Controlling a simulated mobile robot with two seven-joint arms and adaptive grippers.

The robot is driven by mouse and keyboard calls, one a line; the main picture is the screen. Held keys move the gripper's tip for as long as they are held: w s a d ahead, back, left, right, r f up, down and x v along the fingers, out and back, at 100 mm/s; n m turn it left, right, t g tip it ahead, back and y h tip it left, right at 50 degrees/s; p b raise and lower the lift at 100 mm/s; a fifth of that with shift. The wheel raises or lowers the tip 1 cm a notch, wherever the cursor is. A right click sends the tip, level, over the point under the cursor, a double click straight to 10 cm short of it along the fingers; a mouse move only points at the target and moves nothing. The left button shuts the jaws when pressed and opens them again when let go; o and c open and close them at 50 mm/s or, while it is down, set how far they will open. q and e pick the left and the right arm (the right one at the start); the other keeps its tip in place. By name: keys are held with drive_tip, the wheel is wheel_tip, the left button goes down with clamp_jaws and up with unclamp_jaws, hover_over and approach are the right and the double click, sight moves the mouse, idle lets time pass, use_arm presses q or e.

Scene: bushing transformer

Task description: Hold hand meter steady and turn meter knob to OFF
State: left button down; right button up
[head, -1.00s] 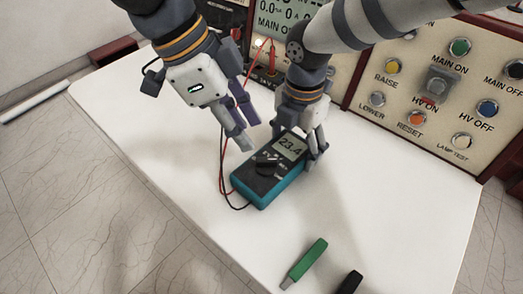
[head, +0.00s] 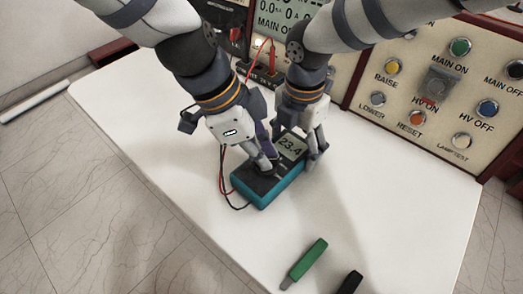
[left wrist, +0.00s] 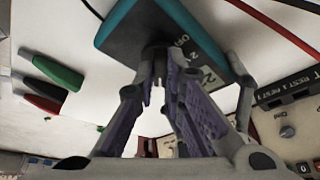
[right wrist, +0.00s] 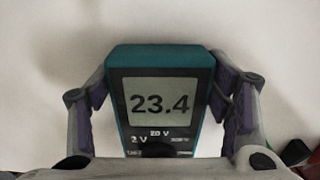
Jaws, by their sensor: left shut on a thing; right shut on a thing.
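The hand meter (head: 262,192) lies face up on the white table, teal with a dark face. Its display (right wrist: 160,104) reads 23.4. My right gripper (head: 305,152) is shut on the upper end of the meter, one finger on each side, as the right wrist view (right wrist: 160,95) shows. My left gripper (head: 268,166) is over the meter's face, with its fingertips close together at the knob (left wrist: 158,52). The fingers hide most of the knob, so its setting cannot be read.
A green clip (head: 304,264) and a black clip (head: 349,282) lie near the table's front edge. A control panel (head: 435,88) with coloured buttons stands behind. Red and black leads (head: 226,180) run beside the meter. The right part of the table (head: 400,200) is clear.

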use_arm(q)
drive_tip(key=n+t, duration=0.1)
drive_tip(key=n, duration=0.4)
drive_tip(key=shift+s+t+y, duration=0.2)
drive_tip(key=shift+t+y, duration=0.1)
drive_tip(key=shift+t, duration=0.1)
drive_tip(key=n, duration=0.3)
drive_tip(key=n+t+y, duration=0.1)
drive_tip(key=n, duration=0.1)
drive_tip(key=shift+s+d+n+t+y, duration=0.2)
drive_tip(key=shift+n+t+y, duration=0.1)
drive_tip(key=shift+n, duration=0.1)
drive_tip(key=c, duration=1.7)
unclamp_jaws()
drive_tip(key=shift+o, duration=0.2)
